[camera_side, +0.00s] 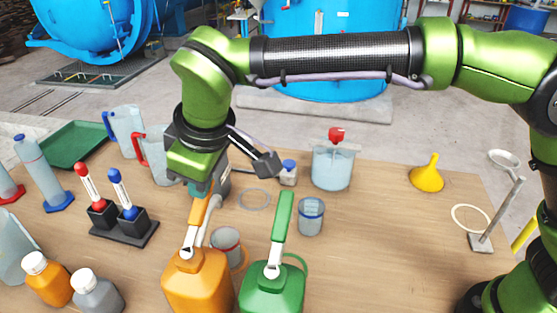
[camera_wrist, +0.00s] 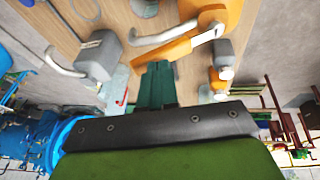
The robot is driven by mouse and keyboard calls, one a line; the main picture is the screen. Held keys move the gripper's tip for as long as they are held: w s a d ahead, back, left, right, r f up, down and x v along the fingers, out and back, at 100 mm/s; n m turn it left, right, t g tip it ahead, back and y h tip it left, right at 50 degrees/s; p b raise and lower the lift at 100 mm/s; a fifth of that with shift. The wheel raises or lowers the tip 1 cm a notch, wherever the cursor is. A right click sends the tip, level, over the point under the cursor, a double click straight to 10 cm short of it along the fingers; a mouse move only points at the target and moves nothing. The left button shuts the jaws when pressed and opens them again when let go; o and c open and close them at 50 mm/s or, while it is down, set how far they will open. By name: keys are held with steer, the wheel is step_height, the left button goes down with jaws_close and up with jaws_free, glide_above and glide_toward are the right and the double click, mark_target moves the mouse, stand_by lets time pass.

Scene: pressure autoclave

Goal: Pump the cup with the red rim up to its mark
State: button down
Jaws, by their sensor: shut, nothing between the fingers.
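The cup with the red rim (camera_side: 226,245) stands upright on the table beside the orange pump bottle (camera_side: 198,283); its fill level and mark are too small to read. The bottle has an orange lever (camera_side: 199,215) slanting upward and a pale spout. My gripper (camera_side: 207,187) is shut and empty, just above the lever's upper end; I cannot tell whether they touch. In the wrist view, my shut dark green fingers (camera_wrist: 157,67) lie close to the orange lever (camera_wrist: 182,46), with the orange bottle (camera_wrist: 207,14) beyond. The cup is not clearly visible there.
A green pump bottle (camera_side: 272,292) with a raised green lever (camera_side: 283,216) stands close on the right. A blue-rimmed cup (camera_side: 311,217) is behind it. A tube rack (camera_side: 125,234) is left.

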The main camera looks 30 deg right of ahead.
mark_target(213, 186)
steer(key=shift+w+d+f, duration=0.2)
steer(key=shift+w+d, duration=0.1)
steer(key=shift+w+d+f+g+y, duration=0.35)
steer(key=shift+f+g+y, duration=0.1)
steer(key=shift+g+y, duration=0.1)
steer(key=shift+w+d+f+g+y, duration=0.3)
steer(key=shift+f+g+y, duration=0.15)
steer(key=shift+g+y, duration=0.1)
steer(key=shift+w+d+f+m, duration=0.1)
steer(key=shift+d+f+m, duration=0.05)
steer(key=shift+f+m, duration=0.15)
steer(key=shift+w+d+f+g+y, duration=0.2)
steer(key=shift+f+g+y, duration=0.1)
steer(key=shift+f, duration=0.25)
steer(key=shift+r, duration=0.2)
